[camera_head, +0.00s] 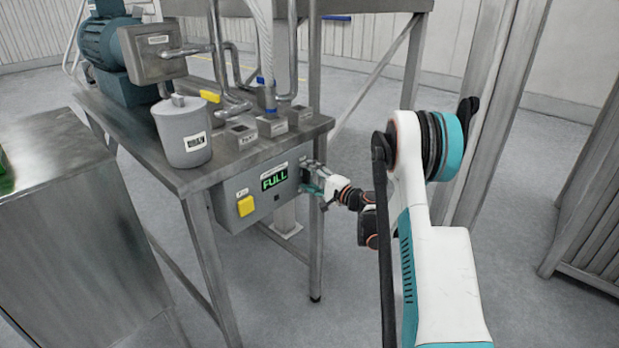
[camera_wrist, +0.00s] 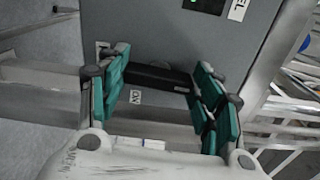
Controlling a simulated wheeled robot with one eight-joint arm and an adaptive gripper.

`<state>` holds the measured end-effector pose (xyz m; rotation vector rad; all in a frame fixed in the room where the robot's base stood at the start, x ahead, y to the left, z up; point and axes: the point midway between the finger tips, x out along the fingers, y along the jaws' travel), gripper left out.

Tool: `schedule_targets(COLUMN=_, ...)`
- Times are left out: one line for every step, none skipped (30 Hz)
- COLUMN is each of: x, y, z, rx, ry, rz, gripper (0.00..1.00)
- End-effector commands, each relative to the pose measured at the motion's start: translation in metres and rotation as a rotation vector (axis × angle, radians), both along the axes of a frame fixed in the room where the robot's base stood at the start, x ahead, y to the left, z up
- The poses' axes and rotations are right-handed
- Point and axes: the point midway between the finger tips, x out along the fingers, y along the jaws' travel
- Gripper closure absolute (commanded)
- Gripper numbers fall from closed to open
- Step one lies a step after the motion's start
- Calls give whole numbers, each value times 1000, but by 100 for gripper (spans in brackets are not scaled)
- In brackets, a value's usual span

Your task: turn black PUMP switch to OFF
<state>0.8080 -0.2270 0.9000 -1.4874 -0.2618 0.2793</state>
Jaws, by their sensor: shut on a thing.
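The black PUMP switch (camera_wrist: 158,78) is a dark bar on the grey control box (camera_wrist: 160,25) in the wrist view. It lies roughly crosswise in that picture, tilted slightly. My gripper (camera_wrist: 160,84) has its teal-padded fingers at either end of the bar and is shut on it. A small white ON label (camera_wrist: 136,97) shows just below the bar. Another pale label (camera_wrist: 103,47) is partly covered by the left finger, and I cannot read it. In the head view my gripper (camera_head: 313,182) is at the right end of the box front and hides the switch.
The box (camera_head: 232,212) has a lit green FULL display (camera_head: 274,178) and a yellow button (camera_head: 246,206). It hangs under a steel table (camera_head: 160,165) carrying a blue motor (camera_head: 108,50) and a grey canister (camera_head: 183,135). A table leg stands close by my gripper.

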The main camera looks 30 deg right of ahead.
Motion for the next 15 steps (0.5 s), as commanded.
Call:
schedule_targets(x=0, y=0, z=-1, rx=-19, ry=-6, rz=1, gripper=64)
schedule_targets(x=0, y=0, z=-1, rx=-28, ry=-9, rz=1, gripper=64)
schedule_targets(x=0, y=0, z=-1, rx=-39, ry=-13, rz=1, gripper=64)
schedule_targets(x=0, y=0, z=-1, rx=-47, ry=-16, rz=1, gripper=64)
schedule_targets(x=0, y=0, z=-1, rx=-54, ry=-19, rz=1, gripper=64)
schedule_targets(x=0, y=0, z=-1, rx=-60, ry=-21, rz=1, gripper=64)
schedule_targets(x=0, y=0, z=-1, rx=-65, ry=-23, rz=1, gripper=64)
schedule_targets(x=0, y=0, z=-1, rx=-69, ry=-24, rz=1, gripper=64)
schedule_targets(x=0, y=0, z=-1, rx=-74, ry=-26, rz=1, gripper=64)
schedule_targets(x=0, y=0, z=-1, rx=-76, ry=-26, rz=1, gripper=64)
schedule_targets(x=0, y=0, z=-1, rx=-78, ry=-26, rz=1, gripper=64)
schedule_targets(x=0, y=0, z=-1, rx=-80, ry=-27, rz=1, gripper=64)
schedule_targets(x=0, y=0, z=-1, rx=-80, ry=-27, rz=1, gripper=64)
schedule_targets(x=0, y=0, z=-1, rx=-81, ry=-27, rz=1, gripper=64)
schedule_targets(x=0, y=0, z=-1, rx=-81, ry=-27, rz=1, gripper=64)
